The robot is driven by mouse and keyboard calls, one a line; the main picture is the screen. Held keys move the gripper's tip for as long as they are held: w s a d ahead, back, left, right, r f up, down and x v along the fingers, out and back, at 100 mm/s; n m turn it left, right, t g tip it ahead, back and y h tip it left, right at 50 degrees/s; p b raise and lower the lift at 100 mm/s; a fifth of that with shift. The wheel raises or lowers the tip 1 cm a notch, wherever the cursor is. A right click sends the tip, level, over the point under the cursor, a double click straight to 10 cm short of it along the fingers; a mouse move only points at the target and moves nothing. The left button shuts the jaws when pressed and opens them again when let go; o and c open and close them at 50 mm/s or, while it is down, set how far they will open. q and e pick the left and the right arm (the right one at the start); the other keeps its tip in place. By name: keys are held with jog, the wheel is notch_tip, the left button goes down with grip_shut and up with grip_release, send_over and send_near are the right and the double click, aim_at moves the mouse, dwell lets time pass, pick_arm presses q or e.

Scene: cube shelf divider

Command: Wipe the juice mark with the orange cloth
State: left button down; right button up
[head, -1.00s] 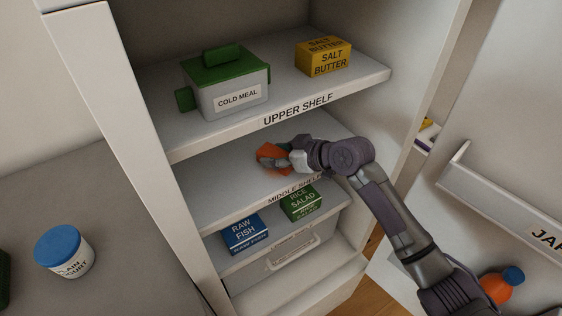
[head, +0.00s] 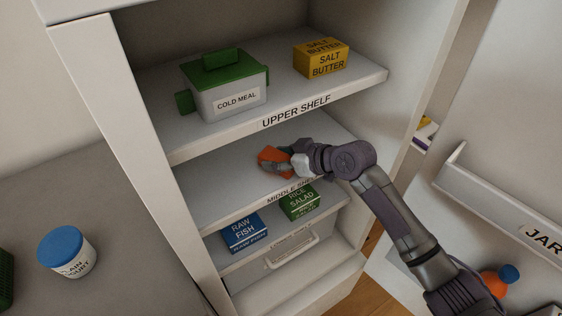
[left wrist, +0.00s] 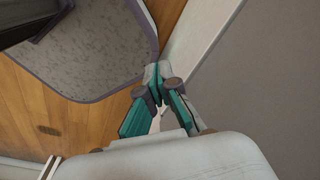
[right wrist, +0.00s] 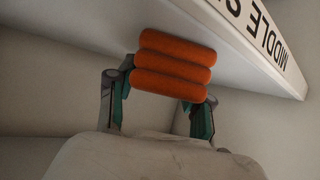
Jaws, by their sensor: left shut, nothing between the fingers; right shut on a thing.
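The orange cloth (head: 270,154) is over the middle shelf (head: 225,190) in the head view. It shows as a ribbed orange bundle in the right wrist view (right wrist: 172,64). My right gripper (head: 279,164) is shut on it; its fingers also show at the cloth's two sides in the right wrist view (right wrist: 158,98). The cloth is close to the shelf surface; I cannot tell whether it touches. No juice mark shows in these views. My left gripper (left wrist: 156,76) is shut and empty in the left wrist view, outside the head view.
The upper shelf (head: 330,95) holds a cold meal pot (head: 225,85) and salt butter (head: 321,58). Below are raw fish (head: 243,231) and rice salad (head: 299,201) boxes. A yogurt tub (head: 67,253) stands on the left counter. The door (head: 500,110) is open at right.

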jog(key=shift+w+a, duration=0.5)
jog(key=shift+w, duration=0.3)
jog(key=shift+s+d, duration=0.4)
jog(key=shift+s, duration=0.15)
jog(key=shift+s+d+p, duration=0.6)
jog(key=shift+s+p, duration=0.1)
jog(key=shift+s, duration=0.2)
jog(key=shift+r+p, duration=0.55)
jog(key=shift+r, duration=0.1)
